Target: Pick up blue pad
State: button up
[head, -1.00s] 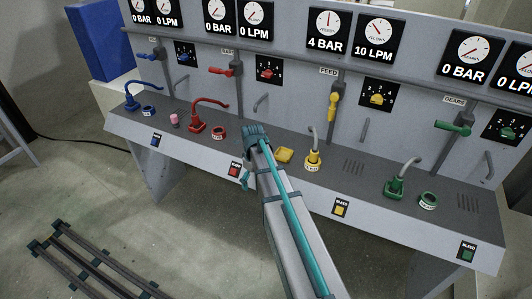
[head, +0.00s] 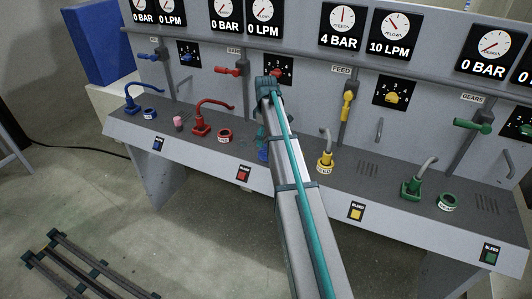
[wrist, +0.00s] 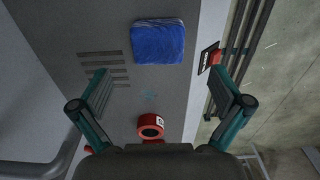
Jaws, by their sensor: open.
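The blue pad (wrist: 158,42) lies flat on the grey bench top in the upper middle of the wrist view, close to the bench's front edge. In the head view only a blue sliver of the pad (head: 263,155) shows beside my arm, which hides the rest. My gripper (wrist: 160,80) is open and empty above the bench. Its two teal fingers are spread wide, and the pad lies beyond their tips in the wrist picture. In the head view my arm mostly hides the gripper.
A red ring (wrist: 150,125) stands near my gripper, with a red hose fitting (head: 201,128) left of it. A yellow fitting (head: 325,160) is right of my arm. Vent slots (wrist: 103,66) lie left of the pad. Gauges and valves line the back panel.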

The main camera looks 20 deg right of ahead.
jog(key=shift+d+f+p, duration=0.15)
jog(key=shift+f+p, duration=1.1)
jog(key=shift+f, duration=2.55)
jog(key=c, duration=1.1)
jog(key=shift+r, duration=0.1)
jog(key=shift+r+b, duration=0.6)
jog(key=shift+r, duration=0.1)
jog(key=s+a+r+b, duration=0.4)
jog(key=s+a+r, duration=0.4)
jog(key=s+r, duration=0.3)
jog(key=shift+a+r+b, duration=0.25)
jog(key=shift+b, duration=0.1)
jog(key=shift+s, duration=0.1)
